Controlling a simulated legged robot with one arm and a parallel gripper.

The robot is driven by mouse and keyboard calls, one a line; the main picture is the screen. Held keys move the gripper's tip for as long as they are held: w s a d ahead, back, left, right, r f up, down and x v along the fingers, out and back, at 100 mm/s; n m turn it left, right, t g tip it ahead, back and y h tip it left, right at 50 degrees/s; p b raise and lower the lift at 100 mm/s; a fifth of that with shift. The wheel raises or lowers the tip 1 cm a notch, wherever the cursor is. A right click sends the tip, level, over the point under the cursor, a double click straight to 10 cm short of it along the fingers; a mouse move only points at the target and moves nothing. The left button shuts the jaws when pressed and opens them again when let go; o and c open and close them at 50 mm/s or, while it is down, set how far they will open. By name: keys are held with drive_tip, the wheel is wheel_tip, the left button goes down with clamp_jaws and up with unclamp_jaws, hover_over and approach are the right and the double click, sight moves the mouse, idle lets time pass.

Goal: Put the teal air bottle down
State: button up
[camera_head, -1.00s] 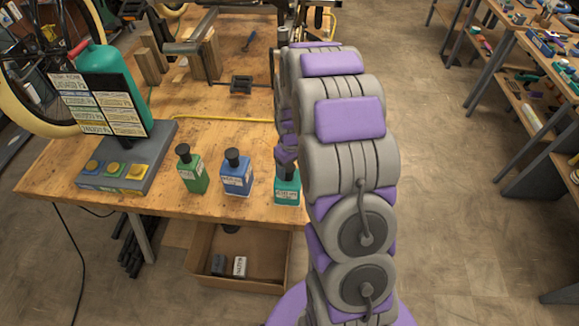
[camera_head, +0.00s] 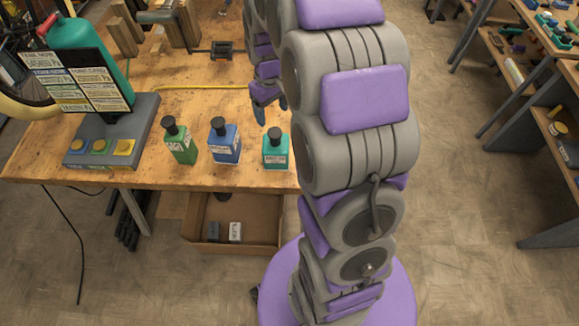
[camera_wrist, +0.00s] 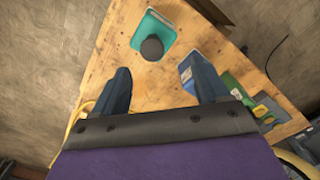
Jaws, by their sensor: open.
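The teal air bottle (camera_head: 276,150) stands upright on the wooden workbench near its front right corner, with a black cap. In the wrist view the teal bottle (camera_wrist: 155,35) is seen from above, cap toward me, ahead of my fingers. My gripper (camera_head: 270,108) is above and behind the bottle in the head view, clear of it. In the wrist view my gripper (camera_wrist: 160,85) has its two fingers wide apart with nothing between them.
A blue bottle (camera_head: 224,142) and a green bottle (camera_head: 180,142) stand to the left of the teal one. A button box (camera_head: 112,140) with a sign is further left. A cardboard box (camera_head: 232,231) sits below the bench. A yellow cable (camera_head: 200,87) crosses the bench.

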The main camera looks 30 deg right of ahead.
drive_tip(key=s+a+r, duration=0.6)
drive_tip(key=s+a, duration=0.2)
drive_tip(key=s, duration=0.3)
drive_tip(key=s+a+r+m, duration=0.1)
drive_tip(key=s+a, duration=0.1)
drive_tip(key=s, duration=0.7)
drive_tip(key=s+a+r+m+g, duration=0.1)
drive_tip(key=s+a, duration=0.1)
drive_tip(key=s, duration=0.8)
drive_tip(key=shift+a+r+g, duration=0.2)
drive_tip(key=shift+a+g, duration=0.1)
drive_tip(key=shift+a, duration=0.05)
drive_tip(key=shift+d, duration=0.1)
idle(0.8)
